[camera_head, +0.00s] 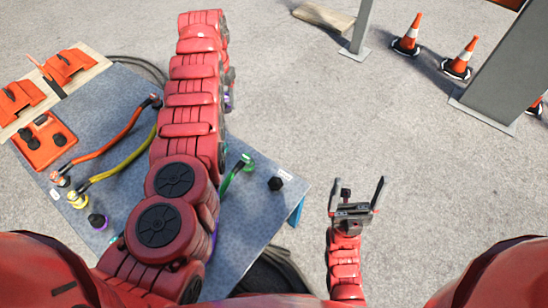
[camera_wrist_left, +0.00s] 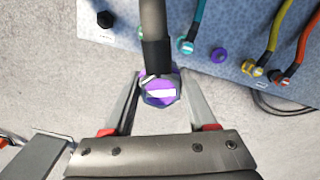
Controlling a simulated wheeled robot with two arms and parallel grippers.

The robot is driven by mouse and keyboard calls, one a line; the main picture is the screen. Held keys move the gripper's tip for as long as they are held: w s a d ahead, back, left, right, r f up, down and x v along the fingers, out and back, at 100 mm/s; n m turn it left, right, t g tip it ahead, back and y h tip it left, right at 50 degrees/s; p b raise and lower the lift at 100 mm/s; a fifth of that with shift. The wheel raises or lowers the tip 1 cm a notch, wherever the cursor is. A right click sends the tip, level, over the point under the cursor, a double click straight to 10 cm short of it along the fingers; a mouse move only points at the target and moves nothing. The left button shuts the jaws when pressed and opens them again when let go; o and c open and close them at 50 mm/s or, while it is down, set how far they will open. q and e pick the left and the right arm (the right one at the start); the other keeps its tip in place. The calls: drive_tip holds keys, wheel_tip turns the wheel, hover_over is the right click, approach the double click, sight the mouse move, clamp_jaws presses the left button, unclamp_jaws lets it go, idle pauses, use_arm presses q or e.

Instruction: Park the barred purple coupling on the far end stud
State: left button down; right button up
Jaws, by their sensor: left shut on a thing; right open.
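The purple coupling (camera_wrist_left: 160,92) with a white bar on its face is between the fingers of my left gripper (camera_wrist_left: 159,82), which is shut on it. A thick dark cable (camera_wrist_left: 154,25) runs from it. In the left wrist view it appears over the floor, clear of the table edge. In the head view my left arm hides most of that gripper; a bit of purple shows beside the arm. A black end stud (camera_head: 275,183) stands bare at the table's right corner; it also shows in the left wrist view (camera_wrist_left: 105,20). My right gripper (camera_head: 357,195) is open and empty.
The grey table (camera_head: 245,215) carries orange (camera_head: 110,135), yellow (camera_head: 125,155) and green (camera_head: 232,175) cables. Orange trays (camera_head: 45,142) lie left. Cones (camera_head: 407,38) and grey posts stand far right.

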use_arm(q)
drive_tip(key=shift+m, duration=0.6)
drive_tip(key=f, duration=0.1)
drive_tip(key=d+f, duration=0.1)
drive_tip(key=f, duration=0.1)
drive_tip(key=d+f, duration=0.1)
drive_tip(key=f, duration=0.1)
drive_tip(key=shift+s+f+p, duration=0.1)
drive_tip(key=shift+s+p, duration=0.15)
drive_tip(key=shift+p, duration=0.1)
drive_tip(key=s+d+f+m+p, duration=0.1)
drive_tip(key=s+d+f+m, duration=0.1)
drive_tip(key=s+d+f, duration=0.4)
drive_tip(key=m+p, duration=0.1)
approach(275, 181)
wheel_tip(275, 181, down, 5)
drive_tip(key=b, duration=0.6)
drive_tip(key=shift+f, duration=0.1)
drive_tip(key=shift+f+b, duration=0.35)
drive_tip(key=shift+f, duration=0.35)
drive_tip(key=shift+p, duration=0.3)
drive_tip(key=shift+f+b, duration=0.4)
drive_tip(key=shift+f, duration=0.05)
drive_tip(key=shift+c, duration=0.6)
unclamp_jaws()
drive_tip(key=shift+s, duration=0.1)
